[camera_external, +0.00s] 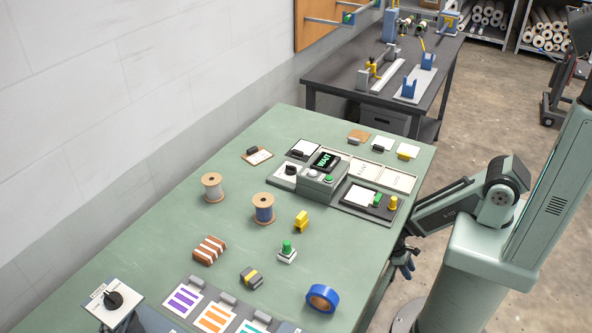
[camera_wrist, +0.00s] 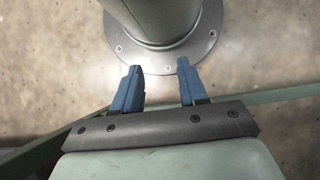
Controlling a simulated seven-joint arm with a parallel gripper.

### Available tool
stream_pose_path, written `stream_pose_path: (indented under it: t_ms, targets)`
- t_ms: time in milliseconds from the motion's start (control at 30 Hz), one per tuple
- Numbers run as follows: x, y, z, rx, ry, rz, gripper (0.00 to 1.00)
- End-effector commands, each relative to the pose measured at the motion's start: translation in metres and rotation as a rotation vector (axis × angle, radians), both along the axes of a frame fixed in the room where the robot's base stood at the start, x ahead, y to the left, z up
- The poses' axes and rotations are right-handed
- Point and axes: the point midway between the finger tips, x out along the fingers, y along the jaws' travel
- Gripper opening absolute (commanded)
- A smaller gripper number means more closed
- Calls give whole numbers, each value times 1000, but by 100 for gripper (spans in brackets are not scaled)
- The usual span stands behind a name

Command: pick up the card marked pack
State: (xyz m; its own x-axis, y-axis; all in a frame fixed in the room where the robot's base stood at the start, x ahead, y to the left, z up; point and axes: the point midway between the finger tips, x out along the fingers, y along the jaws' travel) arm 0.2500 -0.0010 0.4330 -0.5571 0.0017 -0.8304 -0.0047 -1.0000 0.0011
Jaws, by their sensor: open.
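Several small cards with clips or blocks lie at the far end of the green table, but their lettering is too small to tell which is marked pack. A white card with a dark clip (camera_external: 383,143) and one with a yellow clip (camera_external: 407,150) lie at the back right. Another white card (camera_external: 306,146) lies behind a grey box, and one (camera_external: 361,196) lies on a dark tray. My gripper (camera_external: 404,264) hangs beside the table's right edge, away from the cards. In the wrist view, its blue fingers (camera_wrist: 158,78) are apart and empty above the floor.
The grey box (camera_external: 318,177) has a screen reading WAIT. Spools (camera_external: 212,187), a yellow block (camera_external: 301,221), a green-topped button (camera_external: 287,252), blue tape (camera_external: 321,298) and coloured striped cards (camera_external: 215,317) stand on the green table (camera_external: 345,250). Its right edge lies beside my gripper.

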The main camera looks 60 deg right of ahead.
Motion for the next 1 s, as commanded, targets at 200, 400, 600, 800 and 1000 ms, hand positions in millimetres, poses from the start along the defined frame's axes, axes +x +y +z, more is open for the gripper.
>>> stream_pose_path:
  t_ms: [200, 400, 600, 800, 1000]
  targets:
    - [0, 0, 0, 0, 0, 0, 43]
    - [0, 0, 0, 0, 0, 0, 51]
    - [1, 0, 0, -1, -2, 1, 51]
    - [24, 11, -13, -15, -62, 30, 51]
    - [79, 45, -38, -36, -215, 89, 51]
